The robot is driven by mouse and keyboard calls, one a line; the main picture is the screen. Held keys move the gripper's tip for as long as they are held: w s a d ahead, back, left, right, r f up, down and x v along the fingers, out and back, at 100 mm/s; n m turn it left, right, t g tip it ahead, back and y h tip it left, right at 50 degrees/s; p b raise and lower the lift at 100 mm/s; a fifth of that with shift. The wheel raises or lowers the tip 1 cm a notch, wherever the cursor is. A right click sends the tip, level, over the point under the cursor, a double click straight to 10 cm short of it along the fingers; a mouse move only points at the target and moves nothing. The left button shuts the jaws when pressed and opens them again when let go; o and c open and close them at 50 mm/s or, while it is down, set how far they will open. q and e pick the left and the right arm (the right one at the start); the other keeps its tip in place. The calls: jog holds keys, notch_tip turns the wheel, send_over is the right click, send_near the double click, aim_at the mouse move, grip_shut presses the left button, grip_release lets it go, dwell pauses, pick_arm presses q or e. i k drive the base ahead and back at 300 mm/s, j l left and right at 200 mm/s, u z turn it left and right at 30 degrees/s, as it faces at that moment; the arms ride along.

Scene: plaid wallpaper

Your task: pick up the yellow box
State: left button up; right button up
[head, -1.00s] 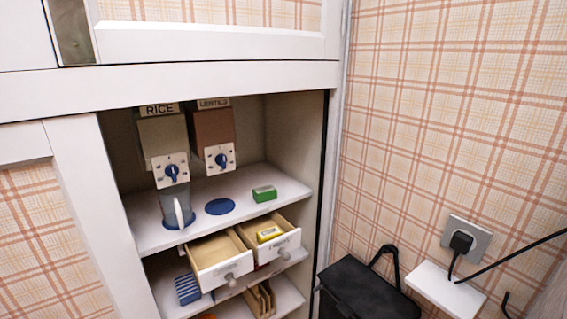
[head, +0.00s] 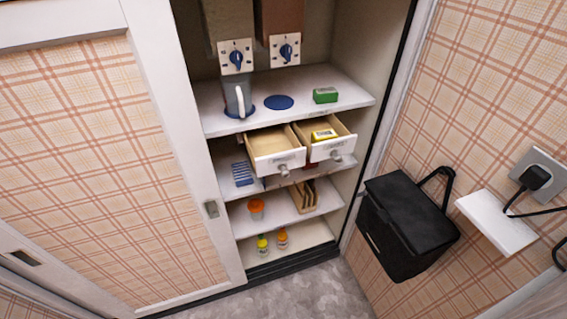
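The yellow box (head: 324,134) lies inside the right one of two small open drawers in the cupboard. The right drawer (head: 331,151) is pulled out and its front has a round knob. The box's top shows above the drawer front; its lower part is hidden. Neither of my grippers is in the head view.
The left drawer (head: 277,162) is also open and looks empty. Above are a green box (head: 325,95), a blue disc (head: 279,102) and a pitcher (head: 238,98) on the shelf. Several bottles stand below. A black bag (head: 409,225) and a white wall shelf (head: 497,222) are right.

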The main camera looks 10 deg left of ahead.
aim_at(325, 135)
jog(key=i+j+z, duration=0.1)
jog(key=z, duration=0.25)
jog(key=i+j+z, duration=0.1)
jog(key=z, duration=0.3)
jog(key=j+z, duration=0.2)
jog(key=z, duration=0.15)
